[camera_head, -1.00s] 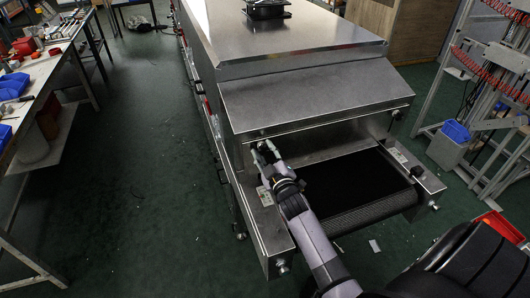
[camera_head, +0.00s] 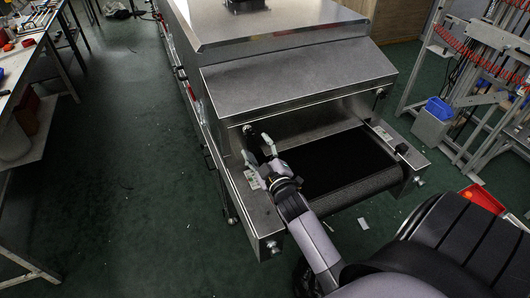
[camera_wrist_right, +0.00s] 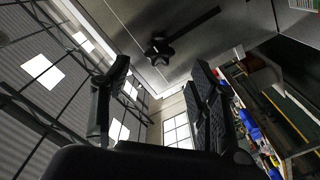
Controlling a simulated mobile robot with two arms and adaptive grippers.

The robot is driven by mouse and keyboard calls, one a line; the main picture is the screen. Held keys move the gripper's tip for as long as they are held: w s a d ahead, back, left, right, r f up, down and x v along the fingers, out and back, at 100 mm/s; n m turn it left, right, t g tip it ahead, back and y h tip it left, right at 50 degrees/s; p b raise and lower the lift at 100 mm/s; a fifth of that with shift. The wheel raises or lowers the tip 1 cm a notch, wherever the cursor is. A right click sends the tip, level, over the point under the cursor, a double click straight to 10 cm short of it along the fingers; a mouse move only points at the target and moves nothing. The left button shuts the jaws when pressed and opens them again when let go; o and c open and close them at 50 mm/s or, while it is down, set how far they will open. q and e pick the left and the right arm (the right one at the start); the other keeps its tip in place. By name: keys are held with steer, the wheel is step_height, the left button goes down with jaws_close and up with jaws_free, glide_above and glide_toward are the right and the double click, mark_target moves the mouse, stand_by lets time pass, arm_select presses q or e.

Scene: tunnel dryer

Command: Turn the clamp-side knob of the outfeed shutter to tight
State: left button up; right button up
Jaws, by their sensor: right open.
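The outfeed shutter is the sloped steel hood (camera_head: 300,82) at the end of the dryer, above the dark belt. A small dark knob (camera_head: 247,129) is on the steel face below the hood at the left, and another (camera_head: 380,93) is at the right. My right gripper (camera_head: 257,148) is open and empty just in front of the left knob, apart from it. In the right wrist view a dark lobed knob (camera_wrist_right: 158,49) sits at the end of a dark slot, beyond and between the open fingers (camera_wrist_right: 158,76). I cannot read its tightness. My left gripper is out of view.
The conveyor belt (camera_head: 340,165) lies right of my right gripper, between steel side rails with labels and small knobs. A steel frame with red coiled hoses and a blue bin (camera_head: 438,108) stands at the right. A workbench stands at the left. The green floor between is clear.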

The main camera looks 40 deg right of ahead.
steer(key=v, duration=0.6)
steer(key=shift+d, duration=0.1)
stand_by(0.3)
